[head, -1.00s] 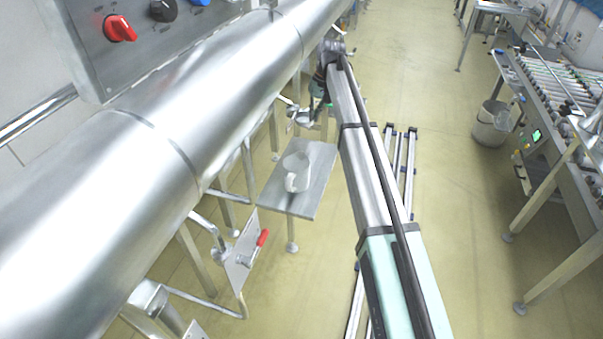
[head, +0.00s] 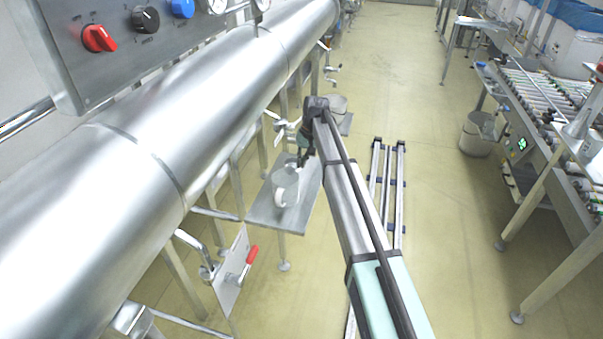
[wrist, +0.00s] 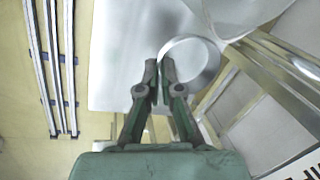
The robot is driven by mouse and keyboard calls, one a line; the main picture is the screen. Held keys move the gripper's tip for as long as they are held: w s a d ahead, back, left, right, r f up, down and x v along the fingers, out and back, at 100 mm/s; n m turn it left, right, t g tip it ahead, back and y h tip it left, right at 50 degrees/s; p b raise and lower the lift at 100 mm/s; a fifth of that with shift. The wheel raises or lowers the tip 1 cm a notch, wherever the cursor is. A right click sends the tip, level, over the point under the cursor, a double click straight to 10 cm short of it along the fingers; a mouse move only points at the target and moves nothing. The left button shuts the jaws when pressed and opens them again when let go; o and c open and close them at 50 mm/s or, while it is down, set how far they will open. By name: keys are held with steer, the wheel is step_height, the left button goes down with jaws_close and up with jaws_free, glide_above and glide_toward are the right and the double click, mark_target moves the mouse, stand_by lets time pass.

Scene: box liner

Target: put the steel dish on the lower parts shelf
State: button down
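I cannot tell whether this is the steel dish. A second pale round container (head: 336,104) is partly hidden behind my arm, on a farther small plate (head: 347,127). My gripper (head: 303,158) is low at the far side of the mug-shaped vessel. In the wrist view my gripper's fingertips (wrist: 159,68) are close together at the left edge of a pale ring (wrist: 196,42); whether they pinch it is unclear.
A large steel cylinder (head: 180,110) runs along the left, with a control panel (head: 120,35) above. Floor rails (head: 388,190) lie right of my arm. A roller conveyor (head: 545,100) and bin (head: 480,133) are farther right.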

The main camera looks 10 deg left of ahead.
mark_target(300, 180)
steer(key=shift+d+p+x, duration=0.1)
steer(key=shift+d+x, duration=0.1)
steer(key=shift+x, duration=0.8)
steer(key=shift+d+p+x, duration=0.15)
steer(key=shift+d+x, duration=0.05)
steer(key=shift+x, duration=0.8)
steer(key=shift+d+p+x, duration=0.1)
steer(key=shift+d+x, duration=0.1)
steer(key=shift+x, duration=0.8)
steer(key=shift+w+f, duration=0.15)
steer(key=shift+f, duration=0.1)
steer(key=c, duration=1.3)
jaws_free()
steer(key=b+v, duration=0.1)
steer(key=v, duration=1)
steer(key=shift+b, duration=0.4)
steer(key=o, duration=0.8)
steer(key=shift+d+r, duration=0.15)
steer(key=shift+r, duration=0.5)
